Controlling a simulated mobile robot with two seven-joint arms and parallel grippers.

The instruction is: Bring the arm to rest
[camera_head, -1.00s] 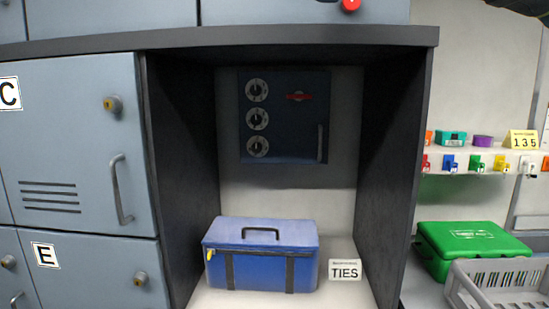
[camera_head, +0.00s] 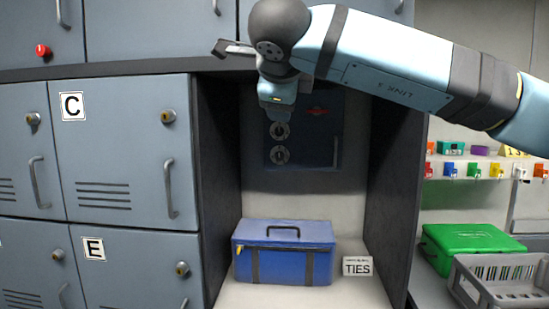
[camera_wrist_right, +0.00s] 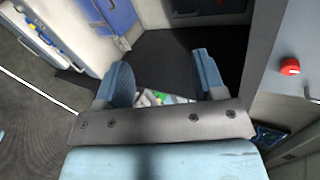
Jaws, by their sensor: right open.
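My right arm (camera_head: 400,75) comes in from the right in the head view and reaches across the upper front of the open niche. Its wrist end (camera_head: 275,90) hangs in front of the dark dial panel (camera_head: 325,140) and hides part of it. In the right wrist view my right gripper (camera_wrist_right: 160,78) has its two blue fingers well apart. No held thing shows between the fingertips. A small pale and green patch (camera_wrist_right: 160,97) shows behind the palm edge; I cannot tell what it is. My left gripper is in neither view.
A blue case (camera_head: 285,260) and a TIES sign (camera_head: 357,267) stand in the niche below the arm. Grey lockers (camera_head: 125,145) fill the left. A green box (camera_head: 470,243) and a grey crate (camera_head: 500,285) sit at the right. A red knob (camera_wrist_right: 289,66) shows in the right wrist view.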

